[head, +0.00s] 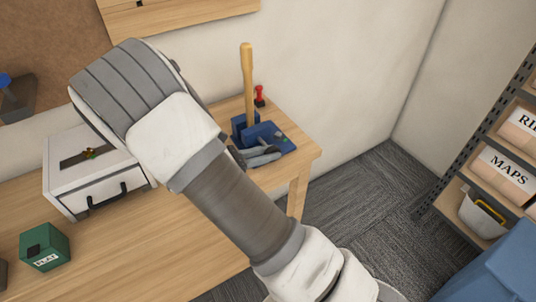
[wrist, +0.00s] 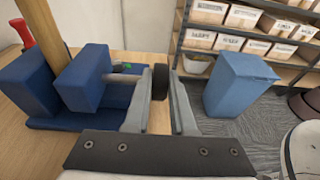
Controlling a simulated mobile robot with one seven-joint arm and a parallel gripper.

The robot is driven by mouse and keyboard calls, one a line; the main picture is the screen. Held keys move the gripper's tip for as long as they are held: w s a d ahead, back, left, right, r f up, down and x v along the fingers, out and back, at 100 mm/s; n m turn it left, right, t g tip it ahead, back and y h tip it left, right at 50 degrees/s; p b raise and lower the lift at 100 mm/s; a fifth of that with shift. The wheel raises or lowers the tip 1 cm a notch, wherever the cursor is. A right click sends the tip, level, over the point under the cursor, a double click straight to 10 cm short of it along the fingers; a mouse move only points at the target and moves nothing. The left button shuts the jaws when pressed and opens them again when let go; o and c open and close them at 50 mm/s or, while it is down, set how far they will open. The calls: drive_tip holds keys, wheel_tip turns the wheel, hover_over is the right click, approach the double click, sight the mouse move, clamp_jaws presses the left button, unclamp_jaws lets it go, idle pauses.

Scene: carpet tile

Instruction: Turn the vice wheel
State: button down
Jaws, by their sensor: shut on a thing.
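The blue vice (head: 266,135) is bolted or set on the right end of the wooden bench, and it fills the left of the wrist view (wrist: 85,80). A wooden shaft (head: 248,80) stands upright between its jaws. The black vice wheel (wrist: 160,82) is at the end of the vice's grey screw, on the right side in the wrist view. My gripper (wrist: 160,95) is shut on the wheel, one finger on each side of it. In the head view my gripper (head: 258,156) is partly hidden behind my arm.
A red-handled object (head: 260,97) stands behind the vice. A white drawer box (head: 90,170) and a green box (head: 45,246) are on the bench (head: 165,245) at left. A blue bin (wrist: 236,84) and shelves with labelled boxes (wrist: 257,47) stand beyond the bench.

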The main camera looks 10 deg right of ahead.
drive_tip(key=shift+h, duration=0.3)
drive_tip(key=c, duration=0.8)
unclamp_jaws()
drive_tip(key=shift+o, duration=0.2)
drive_tip(key=p+v, duration=0.1)
drive_tip(key=v, duration=1.6)
drive_tip(key=shift+s+a, duration=0.2)
